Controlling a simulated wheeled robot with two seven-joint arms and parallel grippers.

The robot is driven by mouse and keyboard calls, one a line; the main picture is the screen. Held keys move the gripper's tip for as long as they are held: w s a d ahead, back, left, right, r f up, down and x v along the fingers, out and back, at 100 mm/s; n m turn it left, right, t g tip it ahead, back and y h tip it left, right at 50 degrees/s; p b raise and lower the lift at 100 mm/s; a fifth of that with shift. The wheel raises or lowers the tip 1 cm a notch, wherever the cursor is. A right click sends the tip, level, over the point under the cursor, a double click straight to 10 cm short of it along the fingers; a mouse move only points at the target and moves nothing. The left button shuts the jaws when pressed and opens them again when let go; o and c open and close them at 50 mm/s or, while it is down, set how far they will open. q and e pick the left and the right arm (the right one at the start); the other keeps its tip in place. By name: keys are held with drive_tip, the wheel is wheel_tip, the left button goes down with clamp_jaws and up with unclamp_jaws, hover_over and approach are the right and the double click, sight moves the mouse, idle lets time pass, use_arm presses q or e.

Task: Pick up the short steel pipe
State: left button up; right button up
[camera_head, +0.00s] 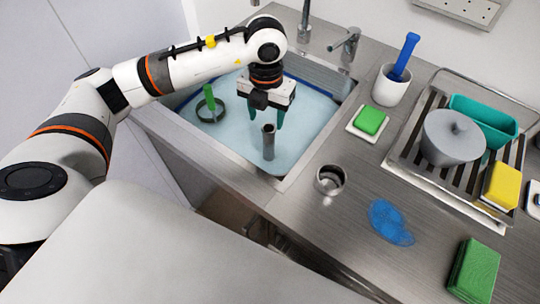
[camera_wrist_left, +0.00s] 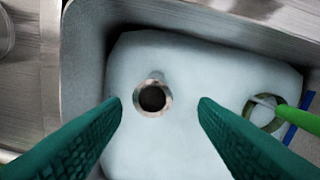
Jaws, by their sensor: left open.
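The short steel pipe (camera_head: 268,142) stands upright in the sink (camera_head: 297,170), near its front side. In the left wrist view I look down on the pipe's open round end (camera_wrist_left: 153,94), which shows between the two fingers. My left gripper (camera_head: 266,118) is open, with green fingertips, above and behind the pipe in the head view. In the left wrist view the fingers (camera_wrist_left: 160,108) are spread to either side of the pipe with gaps on both sides; I cannot tell the exact height difference. My right gripper is not in view.
A green-handled ring tool (camera_head: 210,104) lies in the sink, left of the pipe. The faucet (camera_head: 347,42) stands behind. A steel cup (camera_head: 329,180), blue cloth (camera_head: 390,222), green sponge (camera_head: 370,120), white cup (camera_head: 391,86) and loaded drying rack (camera_head: 410,146) are on the counter.

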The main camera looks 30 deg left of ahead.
sight(267, 126)
use_arm(q)
wheel_tip(267, 126, down, 4)
drive_tip(key=shift+f+p, duration=0.15)
drive_tip(key=shift+p, duration=0.15)
drive_tip(key=f, duration=0.1)
drive_tip(key=f+p, duration=0.1)
drive_tip(key=f, duration=0.2)
drive_tip(key=shift+d+f, duration=0.1)
drive_tip(key=shift+d, duration=0.25)
drive_tip(key=shift+f, duration=0.5)
drive_tip(key=c, duration=0.9)
